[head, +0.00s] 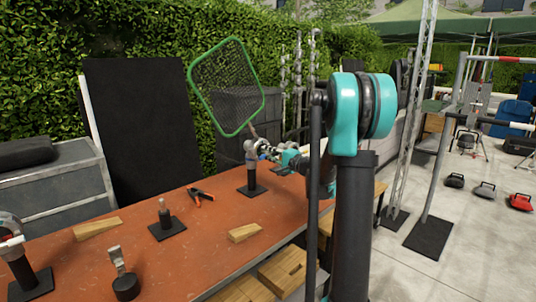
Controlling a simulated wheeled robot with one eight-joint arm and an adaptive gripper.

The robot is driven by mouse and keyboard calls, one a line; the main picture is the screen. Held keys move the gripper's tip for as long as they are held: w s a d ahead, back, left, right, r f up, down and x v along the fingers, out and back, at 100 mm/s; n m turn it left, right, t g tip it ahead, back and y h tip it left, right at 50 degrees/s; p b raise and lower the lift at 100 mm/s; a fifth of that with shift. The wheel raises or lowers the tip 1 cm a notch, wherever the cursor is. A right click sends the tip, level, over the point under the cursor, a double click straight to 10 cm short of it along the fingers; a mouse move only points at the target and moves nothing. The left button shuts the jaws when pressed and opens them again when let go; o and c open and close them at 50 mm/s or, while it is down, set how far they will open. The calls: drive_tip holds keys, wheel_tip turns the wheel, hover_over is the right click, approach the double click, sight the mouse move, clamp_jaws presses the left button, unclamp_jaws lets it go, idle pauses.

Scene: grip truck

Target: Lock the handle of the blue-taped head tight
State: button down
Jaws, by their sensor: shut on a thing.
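A grip head (251,151) with a small patch of blue stands on a black post and square base plate on the orange table. A green-framed net (228,88) rises above it, its short stem running down to the head. My gripper (269,152) is at the right side of this head, reaching in from the right. It is shut on a small part there, which looks like the head's handle. The fingers and the handle are too small to separate clearly, and the handle's angle cannot be told.
The orange table (215,226) also bears a spring clamp (200,196), a short post on a plate (165,217), wooden wedges (97,228) (244,233), and a metal fitting (123,283). Another head on a post (22,262) stands at the left. Wooden boxes (283,270) lie below.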

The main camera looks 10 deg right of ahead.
drive_tip(key=c, duration=1.4)
unclamp_jaws()
drive_tip(key=v, duration=1.2)
